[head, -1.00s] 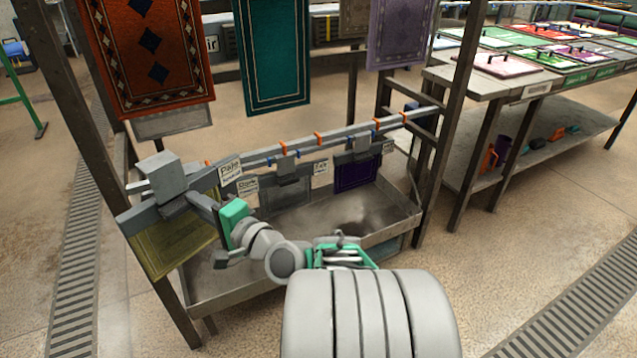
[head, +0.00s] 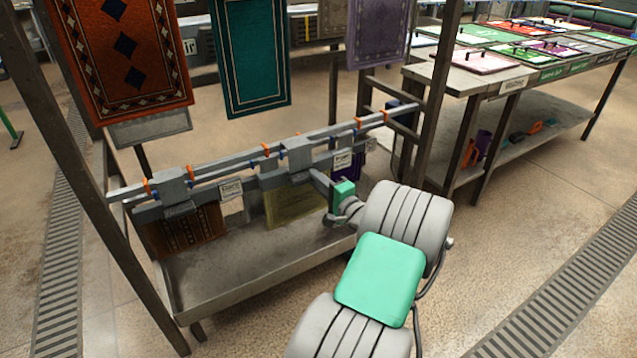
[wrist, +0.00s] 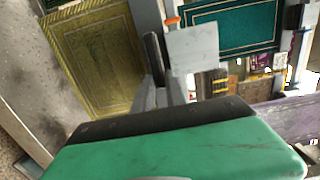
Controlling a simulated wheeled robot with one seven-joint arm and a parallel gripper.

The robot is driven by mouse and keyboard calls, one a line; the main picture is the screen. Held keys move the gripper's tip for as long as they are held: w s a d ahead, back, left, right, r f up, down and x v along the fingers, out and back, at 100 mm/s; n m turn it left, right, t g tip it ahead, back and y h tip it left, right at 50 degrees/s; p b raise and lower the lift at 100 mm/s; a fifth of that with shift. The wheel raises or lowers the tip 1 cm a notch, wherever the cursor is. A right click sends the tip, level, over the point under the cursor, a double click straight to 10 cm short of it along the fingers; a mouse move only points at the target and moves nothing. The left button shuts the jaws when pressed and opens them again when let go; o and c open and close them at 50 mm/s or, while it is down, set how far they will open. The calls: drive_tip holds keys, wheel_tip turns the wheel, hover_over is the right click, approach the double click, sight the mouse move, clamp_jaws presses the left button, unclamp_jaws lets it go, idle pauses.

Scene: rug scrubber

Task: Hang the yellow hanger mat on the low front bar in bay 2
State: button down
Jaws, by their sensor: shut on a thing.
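The yellow hanger mat (head: 296,207) hangs upright below its grey hanger in the middle of the rack, above the tray. It also shows in the wrist view (wrist: 105,62). My gripper (head: 318,180) is shut on the hanger at its right part. The hanger's grey top block (head: 287,152) is level with the low front bar (head: 222,172), between two orange markers. I cannot tell whether it rests on the bar. My gripper's fingers also show in the wrist view (wrist: 165,88), beside a blank-looking card.
An orange-brown mat (head: 190,232) hangs at the left of the low bar. A purple mat (head: 346,169) is partly hidden at the right. Large orange, teal (head: 250,55) and lilac mats hang above. A grey tray (head: 250,275) lies below; rack posts stand at both sides.

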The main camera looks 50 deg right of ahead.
drive_tip(key=shift+d+x, duration=0.1)
drive_tip(key=shift+x, duration=1.95)
drive_tip(key=shift+d+x, duration=0.15)
drive_tip(key=shift+x, duration=1.95)
wheel_tip(320, 180, down, 3)
drive_tip(key=b, duration=0.2)
drive_tip(key=shift+w+b, duration=0.15)
drive_tip(key=shift+b, duration=0.2)
drive_tip(key=c, duration=1.3)
unclamp_jaws()
